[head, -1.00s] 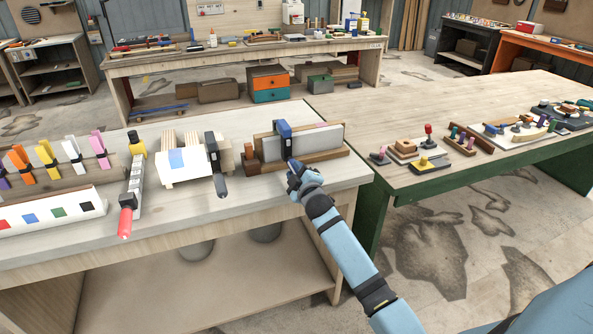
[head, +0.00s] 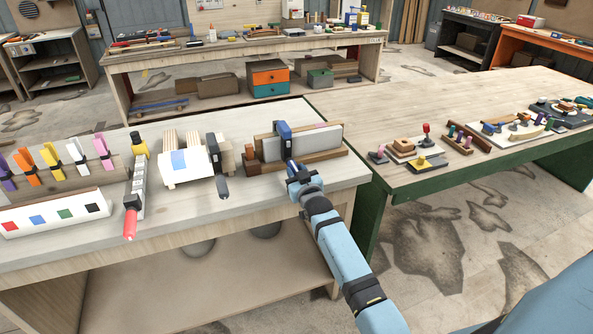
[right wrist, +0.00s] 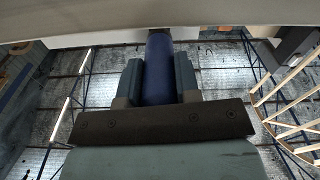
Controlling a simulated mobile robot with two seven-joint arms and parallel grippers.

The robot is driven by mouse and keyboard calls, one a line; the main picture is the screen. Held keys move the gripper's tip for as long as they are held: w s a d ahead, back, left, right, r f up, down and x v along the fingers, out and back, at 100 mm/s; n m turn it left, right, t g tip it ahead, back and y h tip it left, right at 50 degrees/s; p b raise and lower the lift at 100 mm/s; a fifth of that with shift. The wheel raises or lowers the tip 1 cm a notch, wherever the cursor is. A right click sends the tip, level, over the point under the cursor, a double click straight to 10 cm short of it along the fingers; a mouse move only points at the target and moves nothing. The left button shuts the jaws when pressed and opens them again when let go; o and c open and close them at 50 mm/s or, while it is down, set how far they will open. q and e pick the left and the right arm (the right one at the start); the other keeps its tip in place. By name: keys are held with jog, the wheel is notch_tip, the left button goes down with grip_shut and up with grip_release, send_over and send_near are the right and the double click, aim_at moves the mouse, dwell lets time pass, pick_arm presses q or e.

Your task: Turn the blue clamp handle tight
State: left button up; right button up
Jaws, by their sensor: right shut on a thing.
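The blue clamp (head: 284,131) sits over a grey board and wooden blocks near the right end of the front bench. Its dark blue handle (right wrist: 158,70) shows in the right wrist view, between the two fingers of my right gripper (right wrist: 157,82). The right gripper is shut on this handle. In the head view my right gripper (head: 292,172) is at the front of the clamp, just below its blue head, and it covers the handle there. My left gripper is in neither view.
A dark-handled clamp (head: 220,170) on a pale wooden block and a red-handled clamp (head: 131,200) stand to the left. Coloured clips stand further left. A green-edged table (head: 470,120) with small parts is at the right. The bench front right of the gripper is clear.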

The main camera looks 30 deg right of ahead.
jog(key=shift+m, duration=0.7)
jog(key=o, duration=0.9)
jog(key=v, duration=1.4)
jog(key=shift+w, duration=0.1)
